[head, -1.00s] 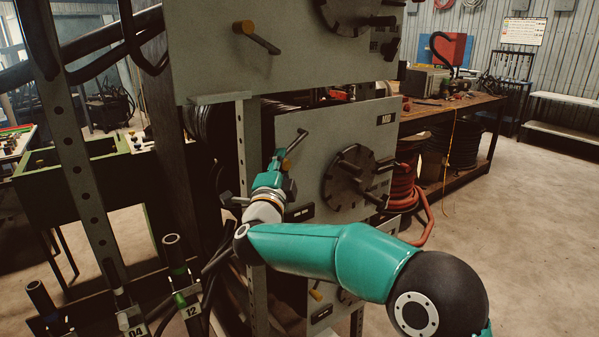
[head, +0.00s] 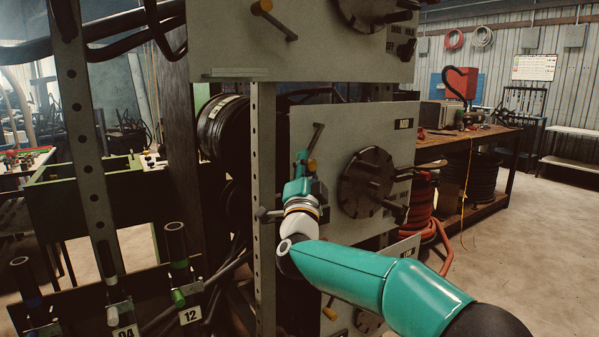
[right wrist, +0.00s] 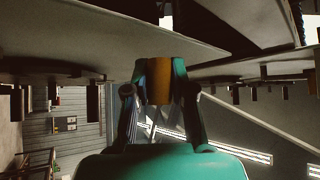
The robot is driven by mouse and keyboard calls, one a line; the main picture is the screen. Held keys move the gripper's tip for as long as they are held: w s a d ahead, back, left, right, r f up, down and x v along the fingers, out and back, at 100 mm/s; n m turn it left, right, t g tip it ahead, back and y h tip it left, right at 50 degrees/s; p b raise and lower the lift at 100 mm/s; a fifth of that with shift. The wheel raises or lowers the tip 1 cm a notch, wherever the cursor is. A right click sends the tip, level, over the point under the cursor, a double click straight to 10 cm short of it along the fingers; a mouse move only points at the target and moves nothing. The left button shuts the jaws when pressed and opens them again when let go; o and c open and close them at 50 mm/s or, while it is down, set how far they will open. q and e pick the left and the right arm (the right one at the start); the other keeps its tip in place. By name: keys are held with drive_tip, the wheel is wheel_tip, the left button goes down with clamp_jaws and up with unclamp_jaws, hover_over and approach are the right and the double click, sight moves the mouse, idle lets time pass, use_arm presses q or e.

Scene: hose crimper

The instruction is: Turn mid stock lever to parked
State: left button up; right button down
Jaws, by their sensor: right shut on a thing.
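The mid stock lever is a dark bar with a yellow-orange hub (head: 312,165) on the grey middle panel (head: 345,125), whose small label seems to read MID. Its bar (head: 317,137) points almost straight up, leaning slightly right. My right gripper (head: 303,163) is shut on the lever's hub end, left of the round dark dial (head: 366,182). In the right wrist view, the orange hub (right wrist: 160,82) sits between the teal fingers. The fingers hide part of the hub. My left gripper is out of view.
The upper panel (head: 300,55) overhangs with its own yellow-hubbed lever (head: 277,20). A perforated post (head: 263,210) stands left of my right wrist. Numbered hose holders (head: 178,255) are at lower left. A wooden bench (head: 465,140) stands behind; open floor lies right.

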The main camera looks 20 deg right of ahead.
drive_tip(key=shift+d+f, duration=0.3)
drive_tip(key=shift+f, duration=0.1)
drive_tip(key=c, duration=1)
unclamp_jaws()
drive_tip(key=shift+w+d, duration=0.1)
drive_tip(key=shift+d, duration=0.05)
drive_tip(key=shift+r, duration=0.1)
drive_tip(key=v, duration=1.2)
